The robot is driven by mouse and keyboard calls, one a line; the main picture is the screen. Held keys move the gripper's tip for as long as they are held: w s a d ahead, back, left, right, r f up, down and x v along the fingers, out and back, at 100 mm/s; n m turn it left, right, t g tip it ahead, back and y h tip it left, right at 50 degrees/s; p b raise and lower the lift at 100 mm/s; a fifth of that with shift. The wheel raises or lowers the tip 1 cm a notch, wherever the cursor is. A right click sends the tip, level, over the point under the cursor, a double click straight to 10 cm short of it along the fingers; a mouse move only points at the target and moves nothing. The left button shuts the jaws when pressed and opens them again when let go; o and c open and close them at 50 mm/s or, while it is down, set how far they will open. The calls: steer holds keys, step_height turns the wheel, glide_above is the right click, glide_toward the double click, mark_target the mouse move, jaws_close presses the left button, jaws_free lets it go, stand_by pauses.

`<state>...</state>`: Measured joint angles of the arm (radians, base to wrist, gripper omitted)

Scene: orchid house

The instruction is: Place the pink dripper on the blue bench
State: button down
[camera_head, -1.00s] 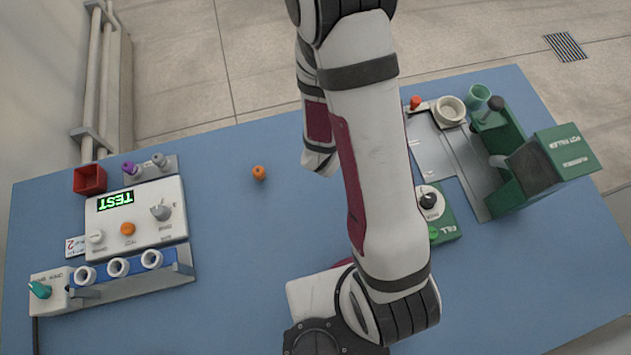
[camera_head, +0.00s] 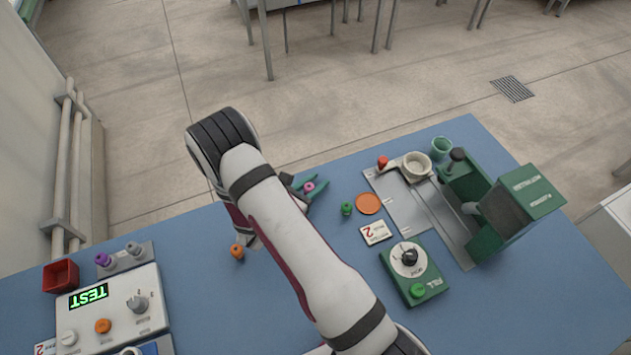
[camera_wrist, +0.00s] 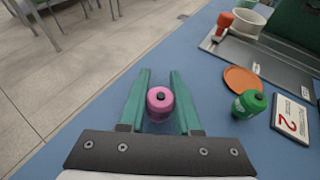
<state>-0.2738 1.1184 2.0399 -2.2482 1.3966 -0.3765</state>
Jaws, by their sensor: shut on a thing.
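The pink dripper (camera_wrist: 160,102) is a small round piece with a dark centre top, between the green fingers of my gripper (camera_wrist: 160,76) in the wrist view. My gripper is shut on it. In the head view, the pink dripper (camera_head: 309,187) shows between the fingers (camera_head: 318,187) near the far edge of the blue bench (camera_head: 340,290). The blue bench also shows under and right of the fingers in the wrist view (camera_wrist: 215,105). I cannot tell whether the dripper touches the bench.
Right of my gripper are a green dripper (camera_head: 347,209), an orange disc (camera_head: 368,204) and a card marked 2 (camera_head: 376,232). Beyond stand a green machine (camera_head: 510,210) and a green dial box (camera_head: 415,270). An orange dripper (camera_head: 237,251) stands left of my arm. Bare bench lies between.

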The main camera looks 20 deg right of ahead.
steer(key=shift+f, duration=0.1)
steer(key=c, duration=0.6)
jaws_free()
